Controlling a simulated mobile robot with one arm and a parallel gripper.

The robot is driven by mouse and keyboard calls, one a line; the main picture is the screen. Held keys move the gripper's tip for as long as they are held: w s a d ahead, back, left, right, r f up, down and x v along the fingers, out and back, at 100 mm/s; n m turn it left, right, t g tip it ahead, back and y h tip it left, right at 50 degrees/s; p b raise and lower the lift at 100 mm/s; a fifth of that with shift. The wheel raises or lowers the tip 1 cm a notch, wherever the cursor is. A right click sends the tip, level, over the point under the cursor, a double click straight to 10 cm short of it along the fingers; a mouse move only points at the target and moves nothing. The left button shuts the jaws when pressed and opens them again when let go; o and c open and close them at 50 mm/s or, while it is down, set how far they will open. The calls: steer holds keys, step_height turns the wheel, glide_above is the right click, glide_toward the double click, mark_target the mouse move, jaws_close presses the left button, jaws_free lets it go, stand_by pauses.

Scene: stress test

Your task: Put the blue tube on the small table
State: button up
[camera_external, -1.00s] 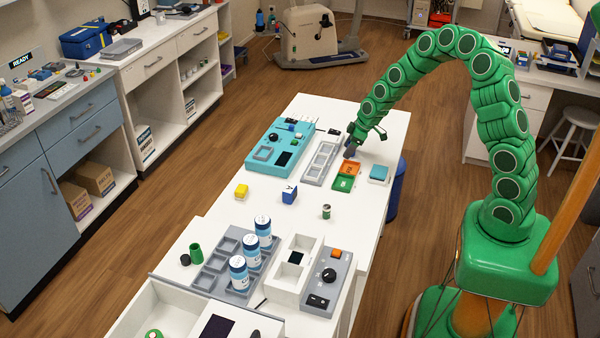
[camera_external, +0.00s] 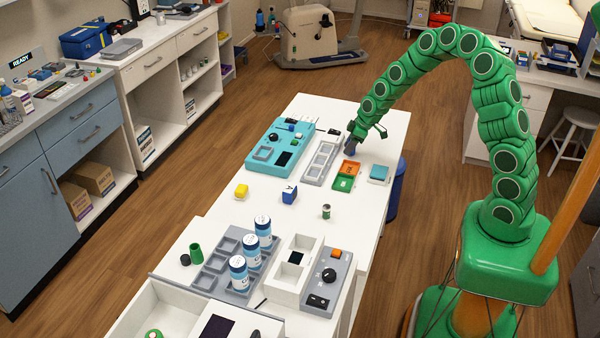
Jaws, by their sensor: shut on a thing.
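My gripper (camera_external: 351,142) is at the end of the green segmented arm, above the far part of the long white table (camera_external: 225,208). It is shut on a small dark blue-grey thing (camera_external: 350,149), mostly hidden by the fingers; I cannot tell for sure that it is the blue tube. The held thing is just left of an orange-and-green tray (camera_external: 346,176) and right of a grey slotted tray (camera_external: 321,162). I cannot tell which surface is meant by the small table.
A teal panel (camera_external: 262,168) lies at the far left of the table. Three blue-and-white cans (camera_external: 239,272) stand in a grey tray.

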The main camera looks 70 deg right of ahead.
step_height(320, 180, up, 2)
steer(key=shift+r, duration=0.25)
steer(key=s+a+r, duration=0.6)
steer(key=s+r, duration=0.3)
steer(key=s, duration=0.3)
steer(key=shift+s+r, duration=0.3)
steer(key=shift+s, duration=0.05)
steer(key=w+a+f+m, duration=0.1)
steer(key=w+a+f, duration=0.1)
steer(key=w+a, duration=0.6)
steer(key=w+a+f+m+h, duration=0.1)
steer(key=w+a+f, duration=0.2)
steer(key=w+a, duration=0.5)
steer(key=a, duration=0.6)
steer(key=shift+w+a, duration=0.15)
steer(key=shift+a, duration=0.1)
